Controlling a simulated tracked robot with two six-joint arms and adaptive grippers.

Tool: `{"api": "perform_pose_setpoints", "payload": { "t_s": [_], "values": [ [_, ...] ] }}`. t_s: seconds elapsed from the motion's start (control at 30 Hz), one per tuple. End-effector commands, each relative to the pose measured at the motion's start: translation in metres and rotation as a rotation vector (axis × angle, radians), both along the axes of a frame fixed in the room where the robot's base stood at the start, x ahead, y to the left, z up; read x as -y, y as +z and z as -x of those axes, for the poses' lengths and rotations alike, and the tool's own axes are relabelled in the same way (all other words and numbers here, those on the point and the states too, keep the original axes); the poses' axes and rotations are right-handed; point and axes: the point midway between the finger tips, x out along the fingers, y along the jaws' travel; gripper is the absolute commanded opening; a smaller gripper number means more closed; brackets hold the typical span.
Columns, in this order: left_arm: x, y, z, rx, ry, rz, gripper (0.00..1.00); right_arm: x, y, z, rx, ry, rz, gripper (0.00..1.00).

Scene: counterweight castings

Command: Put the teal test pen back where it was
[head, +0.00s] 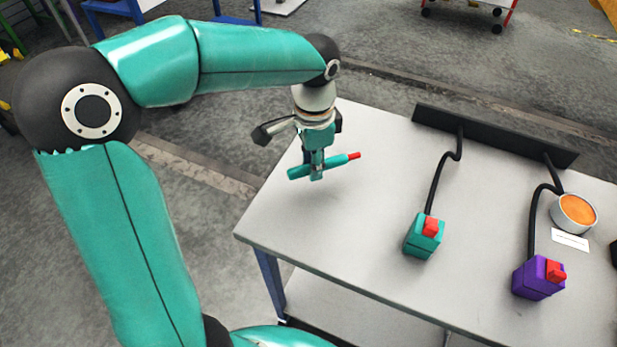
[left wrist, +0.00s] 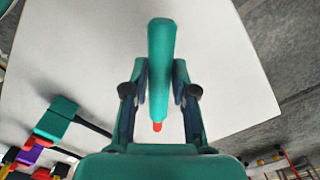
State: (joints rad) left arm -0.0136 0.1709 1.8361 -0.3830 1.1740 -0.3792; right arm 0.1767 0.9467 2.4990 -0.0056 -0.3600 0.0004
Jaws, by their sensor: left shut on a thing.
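The teal test pen (head: 333,161) has a red tip that points to the right in the head view. My left gripper (head: 317,174) is shut on the pen's body from above, over the left part of the table (head: 300,225). In the left wrist view the pen (left wrist: 161,60) lies between the two fingers (left wrist: 160,95), with its red tip toward the gripper's base. How high the pen is above the table is hard to tell. A teal block (head: 423,240) with a red top part stands to the right, apart from the pen. My right gripper is not in view.
A purple block (head: 537,280) with a red part stands farther right. Dark cables run from both blocks to a black strip (head: 490,135) at the table's back. A round tin with orange contents (head: 574,212) and a white card (head: 570,240) are at the right. The table's left part is clear.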

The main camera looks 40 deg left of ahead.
Motion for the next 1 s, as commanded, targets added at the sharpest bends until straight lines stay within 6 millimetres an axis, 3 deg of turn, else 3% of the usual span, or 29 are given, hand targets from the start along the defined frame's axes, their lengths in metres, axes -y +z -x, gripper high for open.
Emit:
{"api": "perform_pose_setpoints", "payload": {
  "t_s": [0.5, 0.93, 0.97, 1.0],
  "values": [
    [0.001, -0.054, 0.000, -0.002, -0.001, 0.000, 0.00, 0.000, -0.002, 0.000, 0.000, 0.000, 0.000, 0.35],
    [0.001, -0.061, -0.001, 0.001, -0.001, 0.000, 0.00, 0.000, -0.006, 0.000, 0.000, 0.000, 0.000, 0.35],
    [0.001, -0.059, -0.001, 0.001, -0.001, 0.000, 0.31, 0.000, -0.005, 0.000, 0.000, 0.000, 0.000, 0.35],
    [0.001, -0.059, -0.001, 0.001, -0.001, 0.000, 0.38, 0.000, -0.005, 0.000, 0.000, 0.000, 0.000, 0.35]
  ]
}}
